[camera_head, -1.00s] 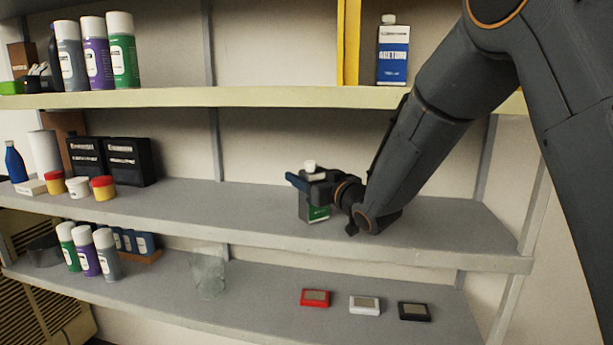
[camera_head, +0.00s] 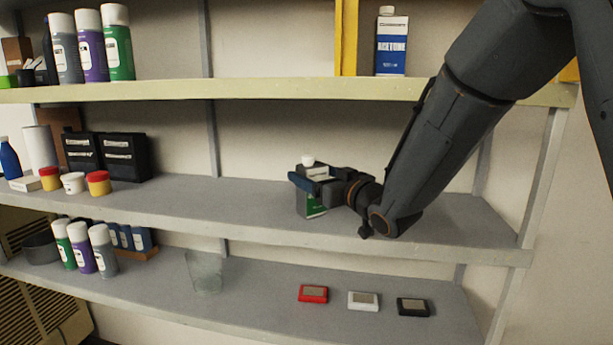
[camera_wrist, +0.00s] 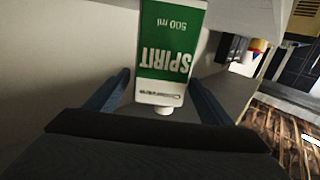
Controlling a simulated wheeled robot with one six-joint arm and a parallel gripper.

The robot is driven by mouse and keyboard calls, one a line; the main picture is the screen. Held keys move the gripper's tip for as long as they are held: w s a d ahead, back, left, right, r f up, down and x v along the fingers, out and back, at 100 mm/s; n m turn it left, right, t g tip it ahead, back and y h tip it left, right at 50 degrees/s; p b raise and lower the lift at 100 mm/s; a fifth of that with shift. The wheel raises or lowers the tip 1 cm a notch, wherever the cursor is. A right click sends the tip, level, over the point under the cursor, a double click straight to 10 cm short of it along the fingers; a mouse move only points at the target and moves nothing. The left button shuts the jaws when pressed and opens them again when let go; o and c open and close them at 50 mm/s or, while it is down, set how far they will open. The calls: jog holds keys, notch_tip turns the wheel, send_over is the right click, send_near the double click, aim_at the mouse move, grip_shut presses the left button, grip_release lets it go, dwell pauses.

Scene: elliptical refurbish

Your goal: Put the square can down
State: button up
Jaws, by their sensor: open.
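The square can (camera_head: 312,204) is grey-white and green with a white cap, and stands upright on the middle shelf (camera_head: 250,210). In the wrist view the can (camera_wrist: 168,50) shows a green label reading SPIRIT 500 ml, upside down in the picture. My gripper (camera_head: 312,180) is at the upper part of the can. In the wrist view its two blue fingers (camera_wrist: 158,97) are apart, one on each side of the can, with gaps visible. Part of the can is hidden behind my gripper in the head view.
A blue-and-white can (camera_head: 391,45) stands on the upper shelf (camera_head: 250,91). Black boxes (camera_head: 124,156) and small jars (camera_head: 73,183) are at the middle shelf's left. A clear glass (camera_head: 205,272) and a red device (camera_head: 313,293) are on the lower shelf. The middle shelf is clear between the boxes and the can.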

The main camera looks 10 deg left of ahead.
jog(key=b+v, duration=0.1)
jog(key=v, duration=0.6)
jog(key=shift+s+d+b, duration=0.1)
jog(key=shift+d+b, duration=0.05)
jog(key=shift+b, duration=0.15)
